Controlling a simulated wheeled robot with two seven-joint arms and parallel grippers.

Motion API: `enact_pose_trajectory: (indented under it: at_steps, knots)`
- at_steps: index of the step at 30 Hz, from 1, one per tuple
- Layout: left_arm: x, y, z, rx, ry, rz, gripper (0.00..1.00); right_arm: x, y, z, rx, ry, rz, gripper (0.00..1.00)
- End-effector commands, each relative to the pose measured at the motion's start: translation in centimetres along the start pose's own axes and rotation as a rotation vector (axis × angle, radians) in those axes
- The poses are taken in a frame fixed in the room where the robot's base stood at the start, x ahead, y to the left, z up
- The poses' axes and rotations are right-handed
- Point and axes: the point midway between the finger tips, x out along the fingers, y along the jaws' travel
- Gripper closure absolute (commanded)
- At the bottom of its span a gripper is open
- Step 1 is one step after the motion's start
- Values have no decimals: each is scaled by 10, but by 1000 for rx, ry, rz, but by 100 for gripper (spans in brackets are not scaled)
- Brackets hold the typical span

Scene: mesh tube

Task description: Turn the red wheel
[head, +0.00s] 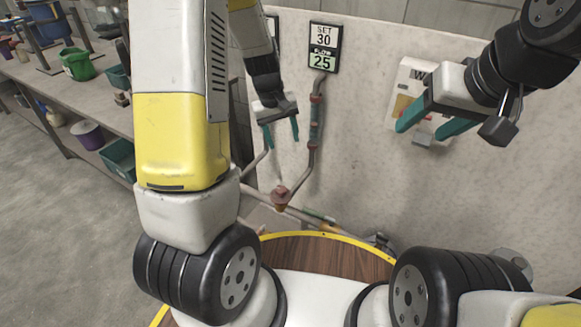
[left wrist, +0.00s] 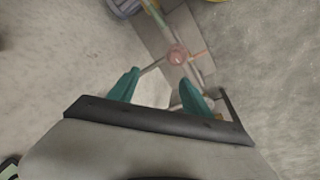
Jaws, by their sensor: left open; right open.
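A small dull-red round part (head: 281,197), which looks like the red wheel, sits on the pipework low on the pale wall. It also shows in the left wrist view (left wrist: 177,54), beyond the fingertips. My left gripper (head: 281,134) is open and empty above it, with teal fingers pointing down, apart from it. In the left wrist view my left gripper (left wrist: 160,80) shows a clear gap between its fingers. My right gripper (head: 428,127) is open in front of the wall panel at the right, far from the red part.
A display (head: 323,48) reads SET 30 and FLOW 25. A white panel (head: 410,78) is partly hidden behind my right gripper. A vertical pipe (head: 314,125) runs below the display. A bench (head: 102,108) with green tubs stands at the left; the grey floor there is clear.

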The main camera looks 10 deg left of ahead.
Motion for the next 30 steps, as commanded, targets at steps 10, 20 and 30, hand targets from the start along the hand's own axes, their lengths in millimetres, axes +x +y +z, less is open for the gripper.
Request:
enact_pose_trajectory:
  at_steps: [10,20,30]
  knots:
    - [131,-36,-20,-114,-50,-176,43,0,0,0,0,0,0,43]
    - [169,-47,-19,-127,-54,-199,43,0,0,0,0,0,0,43]
    - [215,-56,-17,-126,-51,-198,43,0,0,0,0,0,0,43]
